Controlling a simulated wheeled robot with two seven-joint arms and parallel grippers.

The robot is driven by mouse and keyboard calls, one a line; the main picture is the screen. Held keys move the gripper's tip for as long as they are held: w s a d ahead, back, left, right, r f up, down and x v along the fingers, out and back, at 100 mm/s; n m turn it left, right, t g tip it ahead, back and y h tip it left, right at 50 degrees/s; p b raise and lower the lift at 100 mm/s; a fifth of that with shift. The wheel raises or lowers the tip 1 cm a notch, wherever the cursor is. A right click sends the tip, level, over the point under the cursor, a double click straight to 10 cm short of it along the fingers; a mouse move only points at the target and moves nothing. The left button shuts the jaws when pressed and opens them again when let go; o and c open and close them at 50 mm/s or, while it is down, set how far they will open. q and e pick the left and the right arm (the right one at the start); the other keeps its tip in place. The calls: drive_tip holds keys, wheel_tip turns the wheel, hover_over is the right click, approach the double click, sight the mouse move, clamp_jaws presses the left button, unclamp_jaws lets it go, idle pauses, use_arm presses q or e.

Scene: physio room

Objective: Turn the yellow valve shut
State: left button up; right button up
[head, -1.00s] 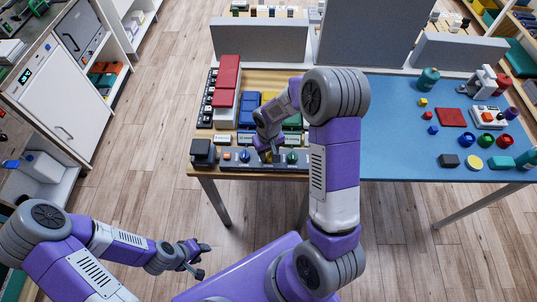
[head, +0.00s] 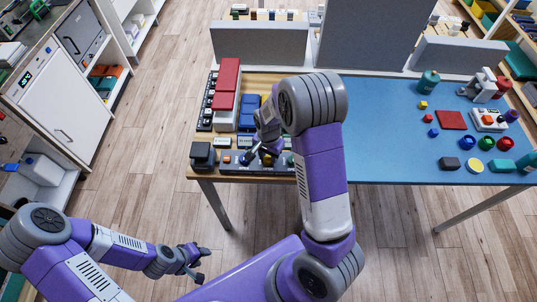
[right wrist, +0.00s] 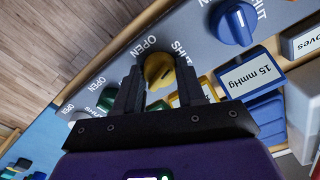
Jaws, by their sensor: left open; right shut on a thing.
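The yellow valve (right wrist: 157,68) is a round knob on a grey panel (head: 228,167) at the front edge of the wooden table. In the right wrist view it sits between the two dark fingers of my right gripper (right wrist: 158,88), which is shut on it. The words OPEN and SHUT are printed beside it; its exact pointing cannot be told. In the head view my right gripper (head: 259,157) is at the panel and partly hides the valve. My left gripper (head: 194,266) is open and empty, low at the left, away from the table.
A blue knob (right wrist: 234,24) and a green knob (right wrist: 88,104) flank the valve on the same panel. A blue mat (head: 390,130) with small objects lies on the right.

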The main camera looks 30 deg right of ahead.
sight(269, 157)
drive_tip(key=shift+m+p, duration=0.7)
drive_tip(key=shift+m, duration=1)
drive_tip(key=o, duration=1.1)
drive_tip(key=shift+c, duration=0.2)
wheel_tip(269, 157, up, 8)
drive_tip(key=shift+f+p, duration=0.2)
drive_tip(key=shift+p, duration=0.75)
